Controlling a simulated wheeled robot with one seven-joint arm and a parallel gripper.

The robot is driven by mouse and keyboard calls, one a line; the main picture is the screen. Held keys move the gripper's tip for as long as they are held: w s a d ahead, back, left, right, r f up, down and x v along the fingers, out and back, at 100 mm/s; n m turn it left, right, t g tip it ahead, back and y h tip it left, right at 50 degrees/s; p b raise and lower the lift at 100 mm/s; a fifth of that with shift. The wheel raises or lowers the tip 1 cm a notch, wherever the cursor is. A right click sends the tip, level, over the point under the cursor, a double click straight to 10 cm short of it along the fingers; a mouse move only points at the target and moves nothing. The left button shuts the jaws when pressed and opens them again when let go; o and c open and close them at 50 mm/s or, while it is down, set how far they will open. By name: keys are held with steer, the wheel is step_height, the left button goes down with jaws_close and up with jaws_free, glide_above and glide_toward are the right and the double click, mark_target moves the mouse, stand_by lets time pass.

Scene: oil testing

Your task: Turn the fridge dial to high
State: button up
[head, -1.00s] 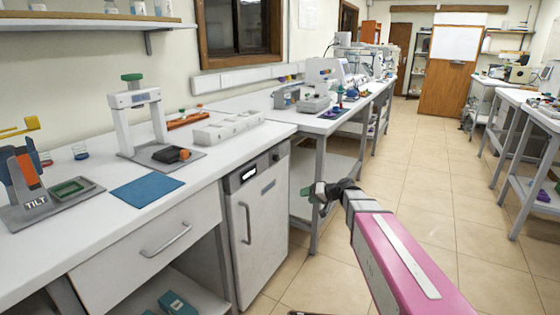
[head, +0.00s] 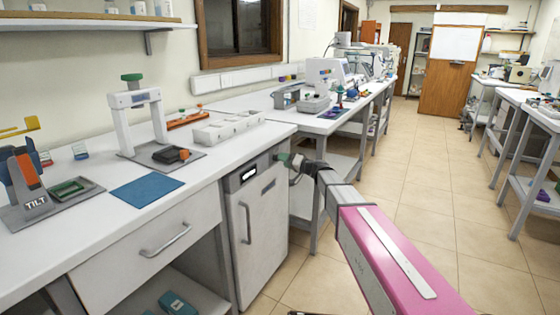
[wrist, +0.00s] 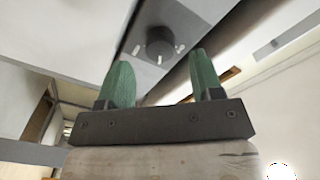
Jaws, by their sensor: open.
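The fridge (head: 262,235) is a small white cabinet under the counter, with a grey top panel and a vertical handle. Its dial (wrist: 160,44) is a dark round knob on a dark panel, with short white marks around it in the wrist view. I cannot read the setting. My gripper (head: 284,159) is at the right end of the fridge's top panel in the head view, where it hides the dial. In the wrist view, the green fingers of my gripper (wrist: 161,60) are open and empty. The dial lies between and just beyond their tips, apparently untouched.
The white counter (head: 225,165) overhangs just above the fridge panel. A blue mat (head: 147,191) and lab devices stand on it. A side table (head: 310,125) with instruments is behind the gripper. The tiled floor (head: 420,225) to the right is clear.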

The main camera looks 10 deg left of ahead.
mark_target(276, 158)
steer(key=x, duration=0.3)
steer(key=shift+a, duration=0.15)
steer(key=c, duration=0.9)
steer(key=m, duration=1.1)
steer(key=shift+w+g, duration=0.1)
steer(key=shift+g, duration=0.3)
steer(key=shift+m, duration=0.4)
